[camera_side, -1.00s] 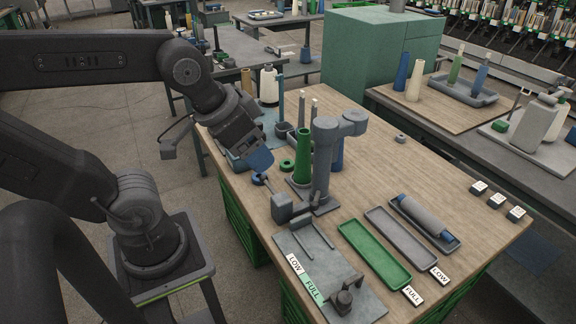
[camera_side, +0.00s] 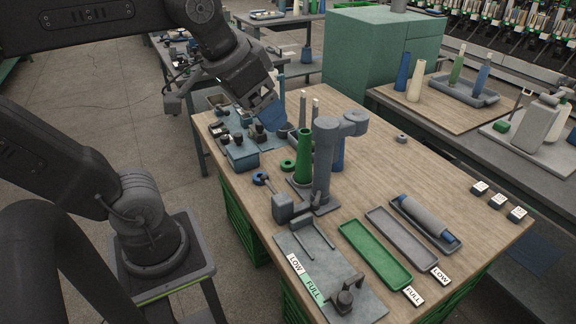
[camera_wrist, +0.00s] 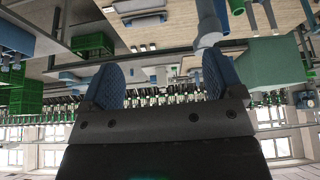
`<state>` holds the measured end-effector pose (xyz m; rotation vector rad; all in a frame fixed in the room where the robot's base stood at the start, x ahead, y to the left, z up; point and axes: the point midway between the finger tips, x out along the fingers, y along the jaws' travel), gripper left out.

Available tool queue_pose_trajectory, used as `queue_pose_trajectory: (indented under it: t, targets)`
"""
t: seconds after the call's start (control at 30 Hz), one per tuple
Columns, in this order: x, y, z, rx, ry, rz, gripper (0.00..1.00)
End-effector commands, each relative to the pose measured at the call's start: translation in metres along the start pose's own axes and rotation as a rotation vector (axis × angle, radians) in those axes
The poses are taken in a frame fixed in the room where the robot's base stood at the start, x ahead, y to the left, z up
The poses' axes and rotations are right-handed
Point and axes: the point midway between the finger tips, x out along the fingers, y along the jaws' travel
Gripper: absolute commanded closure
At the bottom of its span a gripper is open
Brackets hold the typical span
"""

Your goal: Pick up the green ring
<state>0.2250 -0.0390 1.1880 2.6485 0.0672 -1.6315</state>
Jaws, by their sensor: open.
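A green ring (camera_side: 287,166) lies flat on the wooden table, left of the tall green cone (camera_side: 303,157) in the side view. A blue ring (camera_side: 260,179) lies just in front of it. My gripper (camera_side: 270,122) is above the table, behind and up-left of the green ring and apart from it. In the wrist view, its two blue fingers (camera_wrist: 163,86) are spread with nothing between them. I cannot make out the green ring in the wrist view.
A grey post fixture (camera_side: 325,165) stands right of the green cone. A blue-grey box (camera_side: 242,157) and small dark parts sit at the table's left. The green tray (camera_side: 375,253) and grey tray (camera_side: 402,238) lie in front.

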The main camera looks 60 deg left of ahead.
Motion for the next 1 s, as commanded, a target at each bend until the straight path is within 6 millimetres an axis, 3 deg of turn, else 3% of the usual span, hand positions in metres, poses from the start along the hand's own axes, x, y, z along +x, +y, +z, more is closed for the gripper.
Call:
queue_pose_trajectory:
  t: [0.27, 0.4, 0.6, 0.8, 1.0]
  targets:
    - [0.004, -0.043, -0.084, -0.159, -0.075, -0.066, 0.14]
    - [0.018, -0.085, -0.134, -0.27, -0.126, -0.107, 0.14]
    - [0.051, -0.162, -0.189, -0.435, -0.198, -0.159, 0.14]
    - [0.079, -0.221, -0.21, -0.545, -0.242, -0.189, 0.14]
    - [0.1, -0.263, -0.216, -0.617, -0.27, -0.207, 0.14]
